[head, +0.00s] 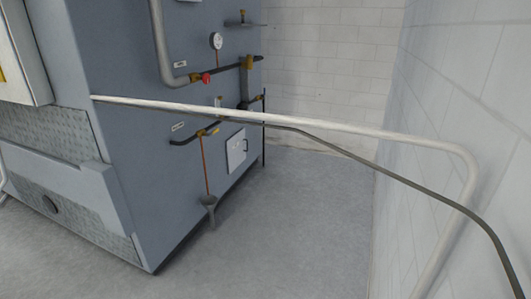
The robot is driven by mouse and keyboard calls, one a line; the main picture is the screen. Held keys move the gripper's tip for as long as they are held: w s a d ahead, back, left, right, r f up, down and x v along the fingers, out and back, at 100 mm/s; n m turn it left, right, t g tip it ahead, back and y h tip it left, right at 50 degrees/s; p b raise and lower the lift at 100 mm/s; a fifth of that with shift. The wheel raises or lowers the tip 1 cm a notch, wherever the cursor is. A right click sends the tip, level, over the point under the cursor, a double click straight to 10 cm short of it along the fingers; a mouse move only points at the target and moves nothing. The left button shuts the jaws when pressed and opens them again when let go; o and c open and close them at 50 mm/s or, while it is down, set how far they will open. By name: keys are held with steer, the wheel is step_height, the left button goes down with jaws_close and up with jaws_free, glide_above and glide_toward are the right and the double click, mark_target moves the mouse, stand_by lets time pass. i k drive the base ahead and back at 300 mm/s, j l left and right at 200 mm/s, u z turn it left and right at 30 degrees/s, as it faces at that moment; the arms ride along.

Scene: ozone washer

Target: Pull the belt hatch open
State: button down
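A small light-grey square hatch (233,153) sits low on the side of the large blue-grey machine (125,150). I take it to be the belt hatch. It lies flat against the machine's side and looks shut.
A white rail or pipe (330,125) and a dark line (360,157) cross the view in front of the hatch area. Grey floor (290,230) is clear up to the white brick wall (460,110).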

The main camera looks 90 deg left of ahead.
mark_target(236, 145)
steer(key=u, duration=2.9)
steer(key=i+l+z, duration=0.2)
steer(key=i, duration=0.3)
steer(key=i+z, duration=0.35)
steer(key=i, duration=1.4)
steer(key=i+l+u, duration=0.1)
steer(key=i, duration=1.55)
steer(key=i+u, duration=0.4)
steer(key=i+l+u, duration=0.5)
steer(key=u, duration=0.25)
steer(key=i+l+u, duration=0.6)
steer(key=l, duration=0.15)
steer(key=i+l+u, duration=0.2)
steer(key=l, duration=0.15)
steer(key=l+u, duration=0.2)
steer(key=l, duration=0.15)
